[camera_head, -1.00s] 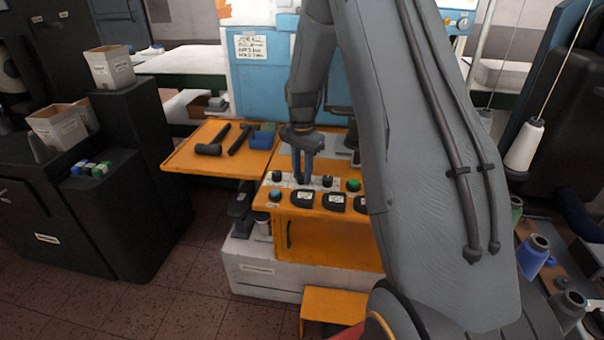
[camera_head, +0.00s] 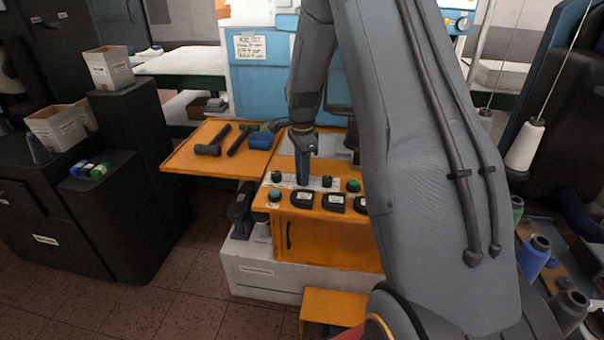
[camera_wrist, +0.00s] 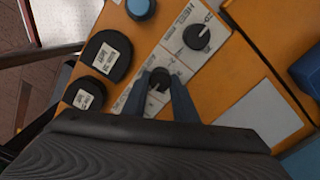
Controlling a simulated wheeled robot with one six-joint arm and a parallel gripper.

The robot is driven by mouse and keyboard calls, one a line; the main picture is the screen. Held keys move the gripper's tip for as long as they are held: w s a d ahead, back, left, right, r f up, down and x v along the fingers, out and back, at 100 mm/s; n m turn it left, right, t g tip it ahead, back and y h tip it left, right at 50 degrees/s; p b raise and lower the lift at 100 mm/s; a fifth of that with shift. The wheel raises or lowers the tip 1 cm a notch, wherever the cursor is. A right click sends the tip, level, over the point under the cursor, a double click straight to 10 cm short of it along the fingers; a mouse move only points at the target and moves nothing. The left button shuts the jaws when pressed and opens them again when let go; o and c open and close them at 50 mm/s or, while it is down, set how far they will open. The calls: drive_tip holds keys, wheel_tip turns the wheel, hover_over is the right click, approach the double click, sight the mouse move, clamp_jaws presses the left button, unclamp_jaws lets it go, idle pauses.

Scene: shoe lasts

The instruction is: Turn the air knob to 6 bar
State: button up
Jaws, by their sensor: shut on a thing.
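My gripper (camera_head: 302,180) points down at the orange control panel (camera_head: 288,206). In the wrist view its two blue-grey fingers (camera_wrist: 157,92) stand on either side of a black knob (camera_wrist: 158,78) and are shut on it. This is the middle knob of the row; in the head view the fingers hide it. The white scale strip (camera_wrist: 180,62) runs under the knobs. The printing beside the held knob is too small and partly covered, so its setting cannot be read.
A black knob with a white pointer (camera_wrist: 197,37), by the word HEEL, sits beside the held one. Another knob (camera_head: 327,181) and a green button (camera_head: 353,185) are to the right. Hammers (camera_head: 212,141) lie on the side shelf.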

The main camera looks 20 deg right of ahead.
drive_tip(key=o, duration=1)
drive_tip(key=shift+o, duration=0.2)
drive_tip(key=shift+r, duration=0.15)
wheel_tip(320, 180, up, 8)
drive_tip(key=shift+f+b, duration=0.2)
drive_tip(key=shift+b, duration=0.75)
